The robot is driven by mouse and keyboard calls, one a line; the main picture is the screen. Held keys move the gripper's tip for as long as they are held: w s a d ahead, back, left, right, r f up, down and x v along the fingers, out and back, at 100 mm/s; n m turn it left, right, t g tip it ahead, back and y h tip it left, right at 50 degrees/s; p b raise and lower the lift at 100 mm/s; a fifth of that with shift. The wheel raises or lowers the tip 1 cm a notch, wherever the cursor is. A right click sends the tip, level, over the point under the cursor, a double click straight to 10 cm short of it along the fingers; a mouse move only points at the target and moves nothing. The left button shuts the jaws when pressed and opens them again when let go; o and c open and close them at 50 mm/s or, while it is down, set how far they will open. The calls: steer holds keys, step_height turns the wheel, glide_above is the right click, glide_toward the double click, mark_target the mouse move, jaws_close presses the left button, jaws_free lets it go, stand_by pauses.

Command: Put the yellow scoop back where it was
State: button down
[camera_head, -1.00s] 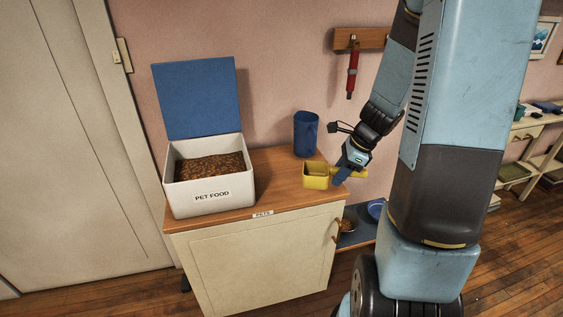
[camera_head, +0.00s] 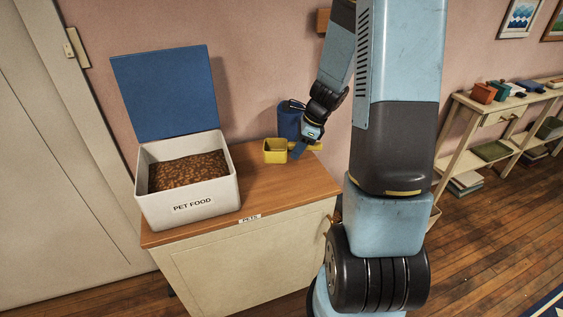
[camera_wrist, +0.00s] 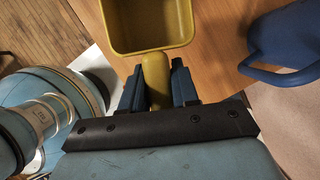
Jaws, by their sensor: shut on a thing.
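The yellow scoop (camera_head: 275,151) is a square open cup with a straight handle, near the back right of the cabinet top. My gripper (camera_head: 298,149) is shut on its handle; in the wrist view the dark blue fingers (camera_wrist: 158,86) stand on both sides of the handle. The scoop's cup (camera_wrist: 147,25) looks empty in the wrist view. I cannot tell whether it touches the cabinet top. The white pet food bin (camera_head: 192,205) stands at the left of the cabinet with its blue lid (camera_head: 165,93) up and brown kibble (camera_head: 188,170) inside.
A blue jug (camera_head: 289,120) stands behind my gripper, partly hidden by it; it is close at the right in the wrist view (camera_wrist: 290,45). The cabinet top (camera_head: 250,189) is clear between the bin and the scoop. A shelf (camera_head: 500,108) stands at the far right.

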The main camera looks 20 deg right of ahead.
steer(key=w+f, duration=0.2)
steer(key=w+a+f, duration=0.1)
steer(key=w+f, duration=0.1)
steer(key=w+a+f, duration=0.1)
steer(key=w+f, duration=0.1)
steer(key=shift+w+f, duration=0.2)
steer(key=shift+f, duration=0.1)
steer(key=shift+w+a+f, duration=0.1)
steer(key=shift+f, duration=1.55)
steer(key=shift+f, duration=0.1)
steer(key=c, duration=0.8)
jaws_free()
steer(key=shift+c, duration=0.2)
